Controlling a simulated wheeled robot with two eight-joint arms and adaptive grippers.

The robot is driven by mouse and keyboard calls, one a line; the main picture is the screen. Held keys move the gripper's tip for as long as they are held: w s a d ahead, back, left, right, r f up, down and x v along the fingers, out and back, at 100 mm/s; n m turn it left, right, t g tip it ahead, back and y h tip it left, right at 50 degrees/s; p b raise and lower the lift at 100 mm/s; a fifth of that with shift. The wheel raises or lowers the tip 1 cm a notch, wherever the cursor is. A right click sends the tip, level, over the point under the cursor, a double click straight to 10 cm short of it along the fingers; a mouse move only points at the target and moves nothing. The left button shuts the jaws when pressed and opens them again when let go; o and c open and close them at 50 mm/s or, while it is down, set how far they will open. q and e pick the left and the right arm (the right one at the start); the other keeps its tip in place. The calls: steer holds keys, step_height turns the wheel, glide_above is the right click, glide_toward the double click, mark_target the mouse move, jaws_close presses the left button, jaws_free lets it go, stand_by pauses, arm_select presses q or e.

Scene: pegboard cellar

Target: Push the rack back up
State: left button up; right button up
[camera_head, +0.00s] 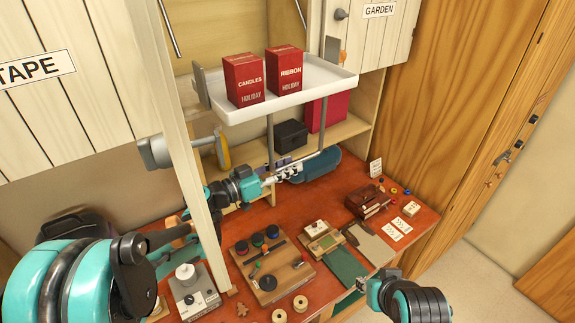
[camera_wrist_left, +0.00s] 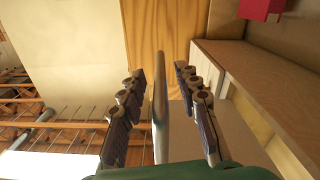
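The rack is a white pull-down tray (camera_head: 290,98) in the open cupboard. Two red boxes, marked CANDLES (camera_head: 244,80) and RIBBON (camera_head: 285,70), stand upright on it. A grey U-shaped handle bar (camera_head: 323,125) hangs below the tray. My left gripper (camera_head: 292,171) is at the bar's lower crosspiece. In the left wrist view the bar (camera_wrist_left: 160,100) runs between the two open fingers, with gaps visible on both sides. My right gripper (camera_head: 366,286) is low over the bench's front edge, away from the rack; its finger opening is too small to judge.
Cupboard doors marked TAPE (camera_head: 35,70) and GARDEN (camera_head: 378,10) stand on either side. A dark box (camera_head: 291,135) and a red box (camera_head: 330,112) sit on the shelf behind. The red-brown bench (camera_head: 345,180) holds a wooden tray (camera_head: 268,281), spools and cards.

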arm_select(q)
steer(key=shift+w, duration=0.1)
jaws_close()
steer(key=r, duration=0.1)
steer(key=w+a+r+p, duration=0.1)
steer(key=w+r, duration=0.1)
steer(key=r, duration=0.1)
steer(key=shift+w+a+p, duration=0.15)
steer(key=shift+a+p, duration=0.2)
steer(key=shift+p, duration=0.05)
jaws_free()
steer(key=v, duration=1.2)
